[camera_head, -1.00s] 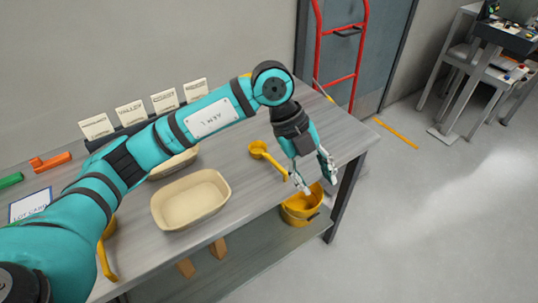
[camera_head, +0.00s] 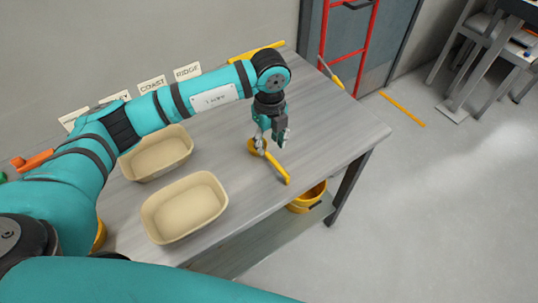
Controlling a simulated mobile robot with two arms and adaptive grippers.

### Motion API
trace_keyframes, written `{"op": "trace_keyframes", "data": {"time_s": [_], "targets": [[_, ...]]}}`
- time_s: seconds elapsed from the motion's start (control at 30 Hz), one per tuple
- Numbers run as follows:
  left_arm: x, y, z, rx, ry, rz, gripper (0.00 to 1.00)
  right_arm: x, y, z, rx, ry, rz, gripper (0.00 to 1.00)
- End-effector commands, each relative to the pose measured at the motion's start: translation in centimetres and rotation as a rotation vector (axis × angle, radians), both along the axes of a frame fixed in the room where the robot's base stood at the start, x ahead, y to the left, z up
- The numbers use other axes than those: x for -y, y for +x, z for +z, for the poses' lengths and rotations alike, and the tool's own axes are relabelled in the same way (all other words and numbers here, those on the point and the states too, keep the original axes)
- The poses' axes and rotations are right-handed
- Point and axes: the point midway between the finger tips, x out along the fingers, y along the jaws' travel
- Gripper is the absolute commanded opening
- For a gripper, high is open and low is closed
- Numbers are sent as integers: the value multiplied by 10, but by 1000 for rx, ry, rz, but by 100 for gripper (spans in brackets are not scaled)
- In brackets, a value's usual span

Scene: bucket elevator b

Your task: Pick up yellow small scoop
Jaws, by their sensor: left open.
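The small yellow scoop (camera_head: 279,170) lies on the grey table (camera_head: 330,130), its round bowl toward the back left and its handle pointing to the front right. My left gripper (camera_head: 271,146) is open and points down at the bowl end of the scoop. Its fingers overlap the bowl and the start of the handle in the picture and hide part of them. I cannot tell whether the fingers touch the scoop. My right gripper is not in view.
Two beige trays, one at the front (camera_head: 184,207) and one behind it (camera_head: 157,155), stand left of the scoop. A yellow bucket (camera_head: 307,199) is below the table's front edge. Label cards (camera_head: 153,87) stand at the back. The table right of the scoop is clear.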

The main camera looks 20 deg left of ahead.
Motion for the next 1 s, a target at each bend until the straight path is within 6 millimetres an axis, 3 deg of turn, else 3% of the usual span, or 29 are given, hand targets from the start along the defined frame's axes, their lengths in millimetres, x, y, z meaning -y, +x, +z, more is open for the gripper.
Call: {"op": "trace_keyframes", "data": {"time_s": [0.2, 0.3, 0.6, 0.87, 1.0], "targets": [[0, 0, -18, -1, -1, -1, 40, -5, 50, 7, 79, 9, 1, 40], [-1, 1, -26, -3, 0, 1, 40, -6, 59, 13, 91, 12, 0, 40], [-3, 5, -66, -1, -2, -1, 40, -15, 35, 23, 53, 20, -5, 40], [-3, 5, -71, 0, -1, -1, 40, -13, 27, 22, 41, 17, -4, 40], [-3, 5, -70, 0, -1, -1, 25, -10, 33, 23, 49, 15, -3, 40]]}}
